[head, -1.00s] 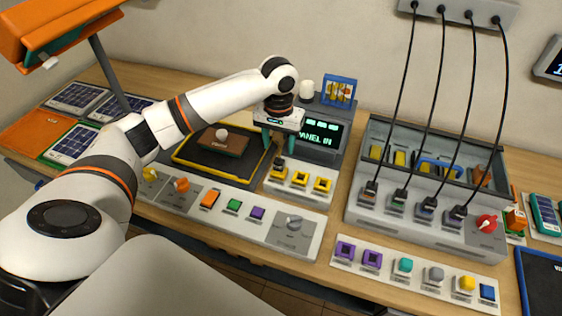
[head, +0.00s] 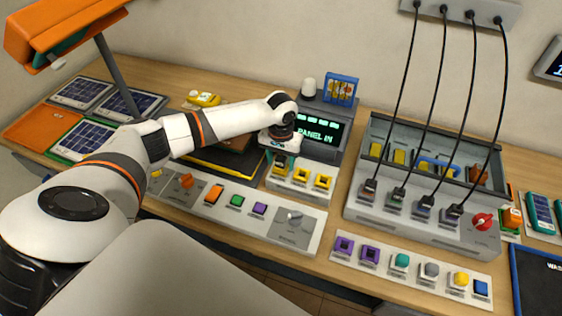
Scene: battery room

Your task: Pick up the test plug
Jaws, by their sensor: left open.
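My right gripper is not in view.
A display reading "PANEL IN" (head: 318,128) stands close behind the hand. A grey bin unit (head: 410,212) with hanging black cables stands to the right.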

